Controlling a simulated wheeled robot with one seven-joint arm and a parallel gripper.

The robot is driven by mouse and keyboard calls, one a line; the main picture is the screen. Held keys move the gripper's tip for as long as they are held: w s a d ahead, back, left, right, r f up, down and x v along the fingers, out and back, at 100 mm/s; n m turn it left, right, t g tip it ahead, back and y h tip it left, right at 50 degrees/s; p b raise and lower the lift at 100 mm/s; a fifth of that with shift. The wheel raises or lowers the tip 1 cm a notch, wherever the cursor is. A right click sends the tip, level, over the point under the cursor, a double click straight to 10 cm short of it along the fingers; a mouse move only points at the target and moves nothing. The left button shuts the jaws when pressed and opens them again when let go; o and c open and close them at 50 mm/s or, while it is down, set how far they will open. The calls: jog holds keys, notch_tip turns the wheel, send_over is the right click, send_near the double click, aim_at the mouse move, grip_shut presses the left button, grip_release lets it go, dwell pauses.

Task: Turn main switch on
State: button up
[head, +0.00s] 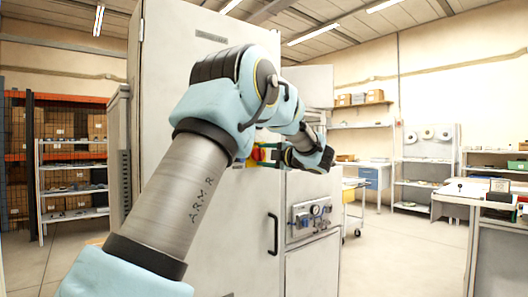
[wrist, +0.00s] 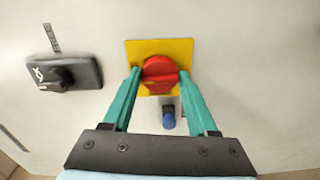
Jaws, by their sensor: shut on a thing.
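The main switch is a round red knob (wrist: 160,73) on a square yellow plate (wrist: 178,48), mounted on the pale cabinet front. It also shows small in the head view (head: 257,154), partly hidden by my arm. My gripper (wrist: 160,77) has its two teal fingers on either side of the red knob, with the fingertips against its left and right sides. It is shut on the knob. I cannot read any position marking on the knob.
A black rotary handle (wrist: 67,73) sits on the cabinet left of the plate, and a blue knob (wrist: 168,120) sits just below it. A black door handle (head: 273,233) and a gauge panel (head: 312,217) are lower down. Open floor lies to the right.

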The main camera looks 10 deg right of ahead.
jog(key=shift+m, duration=0.5)
jog(key=o, duration=1.4)
jog(key=b+v, duration=0.2)
jog(key=v, duration=0.9)
jog(key=shift+w, duration=0.1)
